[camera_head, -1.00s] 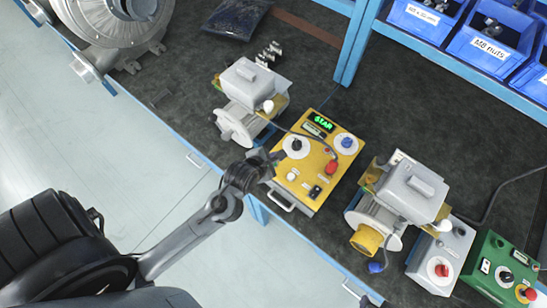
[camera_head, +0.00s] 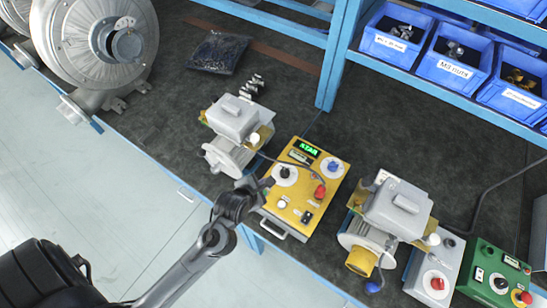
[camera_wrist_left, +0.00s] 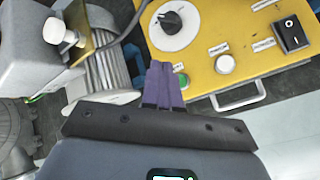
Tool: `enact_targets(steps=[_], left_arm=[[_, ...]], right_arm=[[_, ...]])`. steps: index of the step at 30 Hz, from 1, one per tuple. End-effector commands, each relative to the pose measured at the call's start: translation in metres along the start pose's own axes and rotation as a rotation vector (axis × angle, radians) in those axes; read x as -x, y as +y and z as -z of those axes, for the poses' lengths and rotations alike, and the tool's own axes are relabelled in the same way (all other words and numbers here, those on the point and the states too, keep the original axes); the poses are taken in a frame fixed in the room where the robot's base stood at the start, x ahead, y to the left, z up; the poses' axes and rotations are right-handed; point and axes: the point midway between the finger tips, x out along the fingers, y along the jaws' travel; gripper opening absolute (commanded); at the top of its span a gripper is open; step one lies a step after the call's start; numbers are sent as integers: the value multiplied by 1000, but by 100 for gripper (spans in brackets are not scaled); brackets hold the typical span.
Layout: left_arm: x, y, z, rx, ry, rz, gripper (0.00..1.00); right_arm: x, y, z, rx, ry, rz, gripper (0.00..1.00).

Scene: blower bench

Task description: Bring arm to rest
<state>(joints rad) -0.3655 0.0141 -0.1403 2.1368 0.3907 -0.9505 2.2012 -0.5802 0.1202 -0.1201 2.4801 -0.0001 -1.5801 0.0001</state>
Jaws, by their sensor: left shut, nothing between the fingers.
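My left arm comes in from the lower left of the head view. Its gripper (camera_head: 264,187) is by the left edge of the yellow control box (camera_head: 291,218), close to the black knob on the white dial (camera_head: 285,173). In the left wrist view the purple fingers (camera_wrist_left: 164,82) are together and empty, pointing at the box between the black knob (camera_wrist_left: 170,22) and the white button (camera_wrist_left: 225,64). I cannot tell whether the fingertips touch the box. My right gripper is not in view.
A grey motor (camera_head: 233,118) stands left of the yellow box and another motor (camera_head: 397,206) right of it. A grey box (camera_head: 434,267) and a green box (camera_head: 494,272) lie further right. A large blower (camera_head: 100,45) is at upper left. Blue bins (camera_head: 460,58) sit at the back.

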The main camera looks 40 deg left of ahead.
Motion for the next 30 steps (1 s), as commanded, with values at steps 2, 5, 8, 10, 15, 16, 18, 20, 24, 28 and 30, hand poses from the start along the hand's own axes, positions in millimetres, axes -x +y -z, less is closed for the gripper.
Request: enact_targets(steps=[2,5,8,10,15,16,18,20,24,28,30], left_arm=[[0,0,0,0,1,1,0],[0,-5,8,-4,13,9,0],[6,-13,26,-23,37,22,0],[23,-19,32,-105,37,57,0],[52,-36,37,-565,24,174,0],[57,-39,38,-660,19,196,0],[69,-45,40,-896,-2,248,0],[79,-49,42,-1099,-28,289,0],[100,-57,44,-1562,-106,376,0],[114,-61,46,-1947,-197,438,0],[120,-63,48,-2122,-248,466,0]], right_arm=[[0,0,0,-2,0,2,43],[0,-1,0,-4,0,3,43],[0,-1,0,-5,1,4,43],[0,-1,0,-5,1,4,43],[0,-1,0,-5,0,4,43],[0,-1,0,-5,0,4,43],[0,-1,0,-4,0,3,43],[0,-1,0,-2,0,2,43],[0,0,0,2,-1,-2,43],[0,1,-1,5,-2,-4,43],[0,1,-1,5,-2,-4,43]])
